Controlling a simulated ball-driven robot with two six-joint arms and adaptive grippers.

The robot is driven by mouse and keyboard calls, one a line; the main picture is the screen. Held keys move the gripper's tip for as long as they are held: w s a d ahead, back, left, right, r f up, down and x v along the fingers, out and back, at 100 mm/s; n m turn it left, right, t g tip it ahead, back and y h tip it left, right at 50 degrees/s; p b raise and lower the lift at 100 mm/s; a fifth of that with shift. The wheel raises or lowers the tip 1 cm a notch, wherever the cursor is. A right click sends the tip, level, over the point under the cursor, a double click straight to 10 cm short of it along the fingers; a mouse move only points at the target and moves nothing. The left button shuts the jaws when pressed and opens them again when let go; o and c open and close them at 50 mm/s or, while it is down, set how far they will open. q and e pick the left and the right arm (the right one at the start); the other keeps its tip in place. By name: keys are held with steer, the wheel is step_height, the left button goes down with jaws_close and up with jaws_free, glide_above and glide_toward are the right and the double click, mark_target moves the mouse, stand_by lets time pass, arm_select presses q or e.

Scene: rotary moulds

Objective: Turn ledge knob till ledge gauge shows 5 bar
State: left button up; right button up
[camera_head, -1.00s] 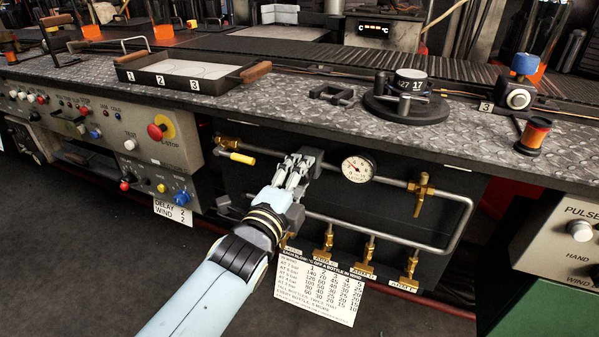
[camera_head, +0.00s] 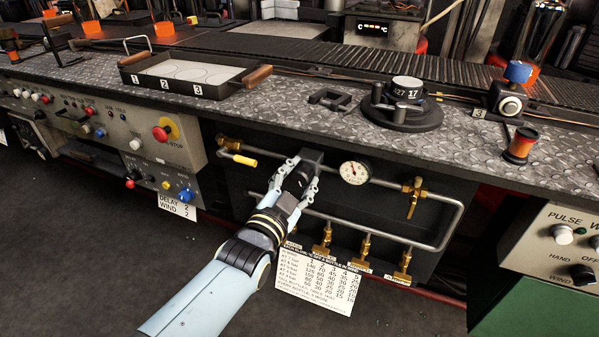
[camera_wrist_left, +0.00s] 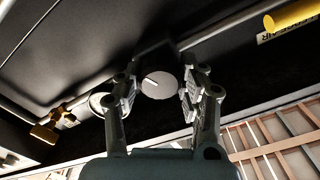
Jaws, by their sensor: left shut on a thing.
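The ledge gauge (camera_head: 354,173) is a round white dial on the pipe under the ledge; its needle is too small to read surely. The ledge knob (camera_wrist_left: 160,83) is a round grey face with a white line, on a dark block (camera_head: 313,157) just left of the gauge. My left gripper (camera_head: 303,173) is shut on the knob, with one finger on each side of it. The wrist view shows both fingers of this gripper (camera_wrist_left: 158,92) beside the knob. In the head view the fingers partly hide the knob. My right gripper is not in view.
A yellow-handled valve (camera_head: 243,159) lies left of the block and a brass valve (camera_head: 416,191) right of the gauge. Several brass valves and a white table card (camera_head: 318,283) hang below. The ledge (camera_head: 260,108) overhangs, carrying a tray (camera_head: 185,88) and a turntable (camera_head: 405,115).

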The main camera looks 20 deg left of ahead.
arm_select(q)
steer(key=n+p, duration=0.1)
steer(key=n, duration=0.2)
steer(key=shift+f+n, duration=0.1)
steer(key=shift+n, duration=0.3)
steer(key=n+p, duration=0.1)
steer(key=n, duration=0.2)
steer(key=shift+n, duration=0.3)
steer(key=n+p, duration=0.1)
steer(key=n, duration=0.2)
steer(key=shift+s+n, duration=0.1)
steer(key=shift+n, duration=0.2)
steer(key=shift+f+n, duration=0.1)
steer(key=shift+n, duration=1.4)
steer(key=shift+p, duration=0.3)
steer(key=o, duration=1.1)
steer(key=shift+o, duration=0.4)
